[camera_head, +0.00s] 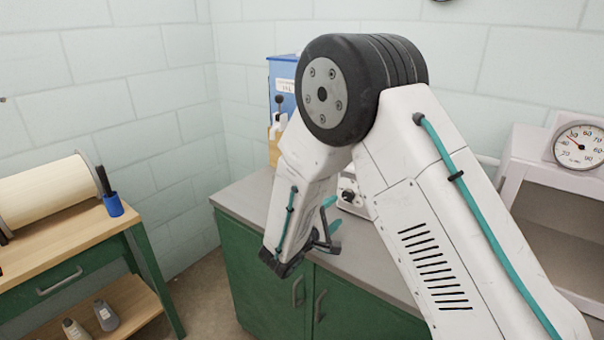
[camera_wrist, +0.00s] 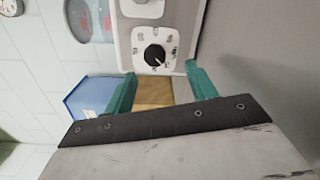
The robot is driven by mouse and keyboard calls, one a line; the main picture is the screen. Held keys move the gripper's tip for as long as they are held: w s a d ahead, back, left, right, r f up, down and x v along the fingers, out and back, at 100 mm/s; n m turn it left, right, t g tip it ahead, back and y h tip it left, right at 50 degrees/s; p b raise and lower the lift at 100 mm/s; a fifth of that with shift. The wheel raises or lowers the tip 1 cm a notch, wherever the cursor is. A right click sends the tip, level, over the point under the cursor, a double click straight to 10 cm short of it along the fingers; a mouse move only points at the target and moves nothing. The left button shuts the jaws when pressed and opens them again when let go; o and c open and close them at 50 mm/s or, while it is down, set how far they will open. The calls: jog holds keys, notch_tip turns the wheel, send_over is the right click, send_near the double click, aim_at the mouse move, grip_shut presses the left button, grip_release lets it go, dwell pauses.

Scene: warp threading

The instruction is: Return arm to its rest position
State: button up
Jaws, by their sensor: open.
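My arm rises from the lower right in the camera_head view, bends at a black joint, and its forearm slopes down over the grey counter (camera_head: 245,195). My gripper (camera_head: 328,222) is at the end of it, partly hidden by my own links. In the wrist view my gripper (camera_wrist: 160,74) shows two teal fingers spread wide apart, with nothing held between them. Beyond the fingers is a white device with a black dial (camera_wrist: 155,55). Part of this device (camera_head: 350,192) shows behind my arm in the camera_head view.
Green cabinet doors (camera_head: 250,265) are below. A wooden table (camera_head: 75,240) at left holds a cream roll (camera_head: 45,195) and blue cup (camera_head: 113,205). A gauge (camera_head: 580,147) is at right.

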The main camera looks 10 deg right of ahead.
jog(key=s+d+g, duration=0.1)
jog(key=s+d+f+g, duration=0.1)
jog(key=s, duration=0.1)
jog(key=s+d+g+h, duration=0.1)
jog(key=shift+s+d+f+g, duration=0.1)
jog(key=shift+s+f+g, duration=0.05)
jog(key=shift+s+g, duration=0.25)
jog(key=s+d+r+g, duration=0.1)
jog(key=s, duration=0.1)
jog(key=s+d+m+g, duration=0.1)
jog(key=s+g, duration=0.1)
jog(key=s+d+r+m+g, duration=0.1)
jog(key=d, duration=0.1)
jog(key=shift+s+r, duration=0.35)
jog(key=shift+s, duration=0.05)
jog(key=s+r+m+g+y, duration=0.1)
jog(key=s+r+m+y, duration=0.4)
jog(key=s, duration=0.9)
jog(key=s+d+r+m+g+y, duration=0.1)
jog(key=s+r+m+g+y, duration=0.1)
jog(key=s+r+m+y, duration=0.3)
jog(key=shift+s+d+r+y, duration=0.25)
jog(key=shift+s+r+y, duration=1.75)
jog(key=shift+s+r, duration=1.95)
